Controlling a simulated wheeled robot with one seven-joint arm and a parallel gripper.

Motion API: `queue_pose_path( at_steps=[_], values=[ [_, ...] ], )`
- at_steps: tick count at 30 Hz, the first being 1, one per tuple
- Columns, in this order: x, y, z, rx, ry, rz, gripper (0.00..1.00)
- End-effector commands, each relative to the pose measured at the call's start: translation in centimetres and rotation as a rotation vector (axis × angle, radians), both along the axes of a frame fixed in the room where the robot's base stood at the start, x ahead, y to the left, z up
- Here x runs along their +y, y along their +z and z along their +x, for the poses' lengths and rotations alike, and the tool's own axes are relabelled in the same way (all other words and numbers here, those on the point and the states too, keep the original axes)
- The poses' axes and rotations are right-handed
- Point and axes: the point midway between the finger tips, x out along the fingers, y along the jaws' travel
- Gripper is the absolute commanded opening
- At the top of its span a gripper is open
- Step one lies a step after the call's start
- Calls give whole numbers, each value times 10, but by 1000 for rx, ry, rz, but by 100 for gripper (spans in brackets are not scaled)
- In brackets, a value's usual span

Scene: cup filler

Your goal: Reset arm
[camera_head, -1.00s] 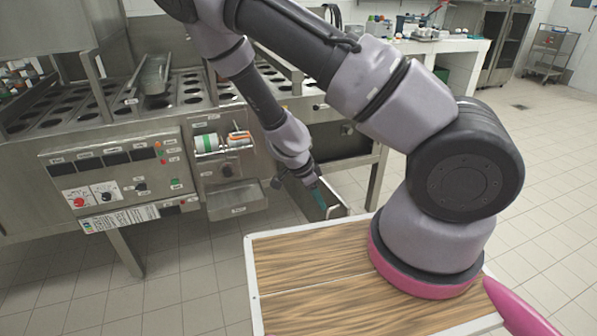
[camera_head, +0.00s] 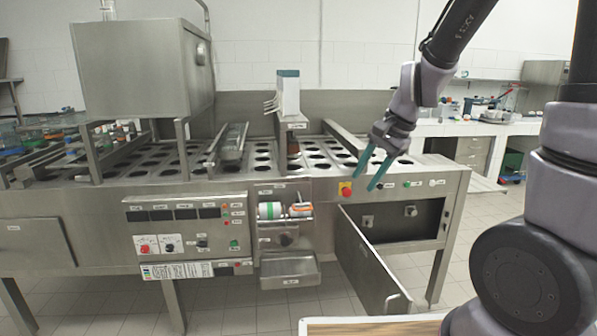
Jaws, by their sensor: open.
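My gripper (camera_head: 370,178) is at the right of the cup filler, with its two teal fingers apart and nothing between them. It points down and a little left, in front of the right end of the machine's top. My arm (camera_head: 426,82) reaches in from the right edge. The cup filler (camera_head: 100,205) is a long steel machine with rows of round holes in its top. Its cabinet door (camera_head: 368,262) at the lower right stands open, showing a dark inside with two small knobs.
A red and yellow button (camera_head: 345,189) is on the front just left of my fingers. A control panel (camera_head: 190,230) and a small steel tray (camera_head: 290,271) are further left. A white counter (camera_head: 480,128) with lab items stands behind at right.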

Motion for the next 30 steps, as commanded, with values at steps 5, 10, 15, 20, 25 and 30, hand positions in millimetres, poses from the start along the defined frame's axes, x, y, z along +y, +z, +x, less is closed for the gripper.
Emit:
queue_pose_path(
  at_steps=[5,10,15,20,25,30],
  values=[
    [-28,72,-24,-180,122,-25,45],
    [-56,121,-58,-334,225,-127,45],
    [-77,152,-91,-442,291,-254,45],
    [-86,164,-108,-484,318,-330,45],
    [-89,166,-112,-492,325,-349,45],
    [-88,166,-111,-491,325,-347,45]
  ],
)
